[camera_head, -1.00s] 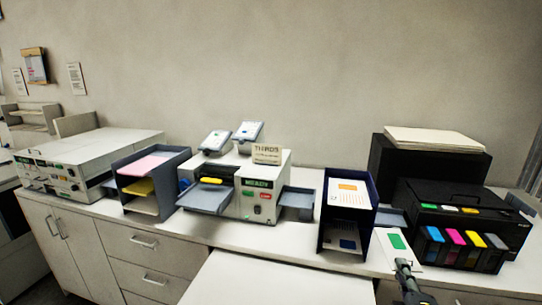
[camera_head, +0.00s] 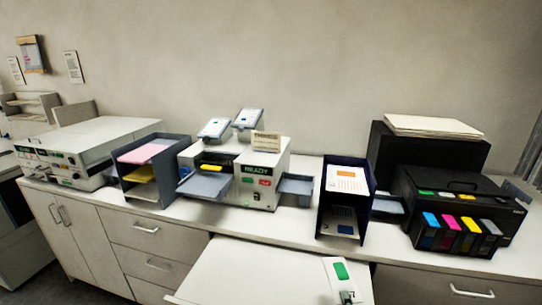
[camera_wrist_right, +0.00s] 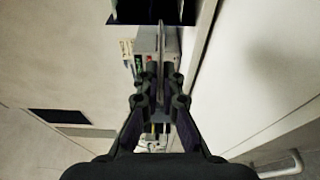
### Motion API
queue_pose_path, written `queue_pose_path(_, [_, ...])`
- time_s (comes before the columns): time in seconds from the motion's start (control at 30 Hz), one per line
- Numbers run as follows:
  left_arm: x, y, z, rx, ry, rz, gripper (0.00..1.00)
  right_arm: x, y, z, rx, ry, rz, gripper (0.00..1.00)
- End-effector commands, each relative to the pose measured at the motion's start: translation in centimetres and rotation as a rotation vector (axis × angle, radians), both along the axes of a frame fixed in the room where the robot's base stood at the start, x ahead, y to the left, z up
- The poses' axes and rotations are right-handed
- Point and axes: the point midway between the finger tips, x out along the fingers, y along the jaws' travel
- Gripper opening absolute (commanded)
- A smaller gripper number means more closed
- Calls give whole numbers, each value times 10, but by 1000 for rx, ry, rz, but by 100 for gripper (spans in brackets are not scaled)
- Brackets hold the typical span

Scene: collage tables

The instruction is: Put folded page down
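The folded page (camera_head: 341,271) is white with a green rectangle and shows at the bottom of the head view, at the right part of the near white table (camera_head: 255,270). My right gripper (camera_head: 347,297) is at the page's lower edge, mostly cut off by the frame. In the right wrist view my right gripper (camera_wrist_right: 160,77) is shut on the page, which shows as a thin edge (camera_wrist_right: 160,45) between the fingertips. I cannot tell whether the page touches the table. My left gripper is not in view.
Behind stands a long counter with the folding machine (camera_head: 262,183), a dark tray stack (camera_head: 345,205) holding pages, a grey and pink paper rack (camera_head: 152,172), and a black printer (camera_head: 462,213) at right. The near table's surface left of the page is clear.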

Motion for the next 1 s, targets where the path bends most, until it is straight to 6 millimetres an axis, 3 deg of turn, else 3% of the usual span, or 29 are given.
queue_pose_path(0.07, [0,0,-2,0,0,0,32,-1,11,-23,6,6,18,0])
queue_pose_path(0.1, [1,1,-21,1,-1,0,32,-1,9,-39,3,2,17,0])
queue_pose_path(0.43, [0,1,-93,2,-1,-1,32,-1,8,-110,1,3,16,0])
queue_pose_path(0.6, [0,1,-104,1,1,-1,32,-1,8,-120,1,3,15,0])
queue_pose_path(1.0, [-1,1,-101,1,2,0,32,-1,8,-118,1,3,15,0])
